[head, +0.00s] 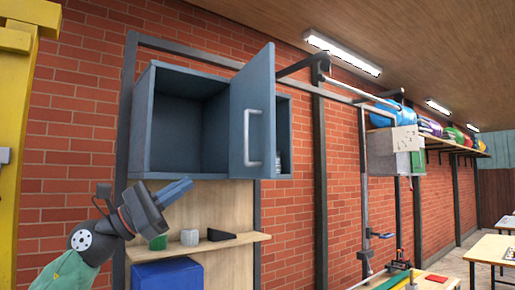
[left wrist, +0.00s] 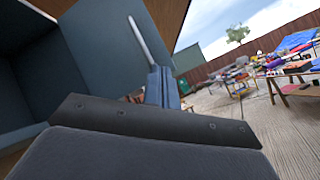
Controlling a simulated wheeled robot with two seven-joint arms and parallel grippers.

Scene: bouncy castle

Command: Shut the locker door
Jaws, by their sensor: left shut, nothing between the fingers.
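The blue-grey locker (head: 140,125) hangs on the brick wall, with its left compartment open and looking empty. Its locker door (head: 238,120) stands open, swung out towards me, with a pale bar handle (head: 247,140) near the outer edge. My left gripper (head: 180,187) is shut and empty, just below the locker's lower edge in the picture and left of the door. In the left wrist view, its closed fingers (left wrist: 163,85) overlap the door panel (left wrist: 103,45) near the handle (left wrist: 148,40). I cannot tell whether they touch it. My right gripper is not in view.
Below the locker, a wooden shelf (head: 220,246) holds a green item, a grey cup (head: 190,237) and a dark wedge, above a blue box (head: 168,274). A yellow post (head: 10,150) stands at the far left. Tables stand at the far right.

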